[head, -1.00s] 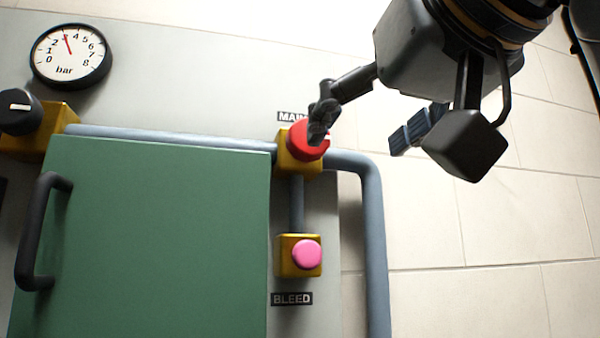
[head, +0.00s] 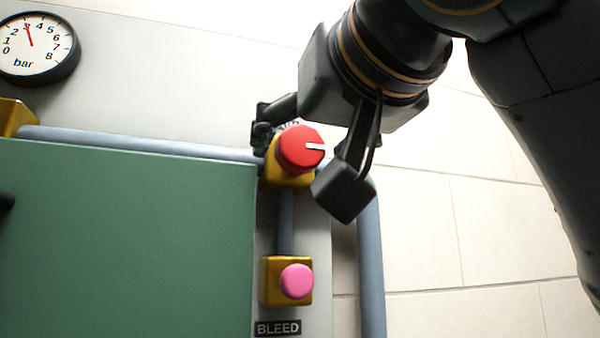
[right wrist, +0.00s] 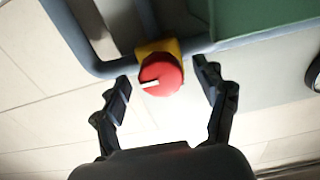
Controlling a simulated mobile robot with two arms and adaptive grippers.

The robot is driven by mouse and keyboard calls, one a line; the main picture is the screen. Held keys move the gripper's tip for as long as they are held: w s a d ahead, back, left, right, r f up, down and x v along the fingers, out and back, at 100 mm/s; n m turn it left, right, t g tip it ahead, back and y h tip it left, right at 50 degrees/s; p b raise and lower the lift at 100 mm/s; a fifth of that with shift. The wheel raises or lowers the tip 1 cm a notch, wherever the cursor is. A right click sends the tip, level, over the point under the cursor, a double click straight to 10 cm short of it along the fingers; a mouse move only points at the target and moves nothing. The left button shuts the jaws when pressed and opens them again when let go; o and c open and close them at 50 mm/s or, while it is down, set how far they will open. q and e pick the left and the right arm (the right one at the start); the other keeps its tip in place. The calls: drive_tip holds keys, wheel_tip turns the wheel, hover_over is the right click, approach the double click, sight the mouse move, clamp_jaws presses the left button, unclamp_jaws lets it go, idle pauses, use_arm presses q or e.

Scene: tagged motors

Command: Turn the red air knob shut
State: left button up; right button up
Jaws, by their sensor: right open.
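The red air knob (head: 301,149) sits on a yellow block (head: 285,177) on the pipe, with its white mark pointing right in the head view. The knob also shows in the right wrist view (right wrist: 161,74), between the open fingers and ahead of them. My right gripper (right wrist: 163,84) is open and empty, with one finger on each side of the knob and gaps to both. In the head view one finger is beside the knob at upper left and part of the gripper is hidden behind the wrist. My left gripper is not in view.
A pink button (head: 297,281) on a yellow block sits below the knob, above the BLEED label (head: 278,328). A green door (head: 120,240) is at left. A grey pipe (head: 371,270) runs down at right. The bar gauge (head: 38,48) reads about 3.

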drive_tip(key=shift+x, duration=0.85)
drive_tip(key=shift+w+a, duration=0.1)
drive_tip(key=shift+w, duration=0.2)
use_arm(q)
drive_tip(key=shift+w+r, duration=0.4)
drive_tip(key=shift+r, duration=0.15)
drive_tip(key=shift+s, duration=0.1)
use_arm(e)
drive_tip(key=shift+c, duration=1)
drive_tip(key=shift+s, duration=0.1)
drive_tip(key=c, duration=0.9)
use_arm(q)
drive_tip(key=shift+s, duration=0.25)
use_arm(e)
drive_tip(key=shift+c, duration=0.2)
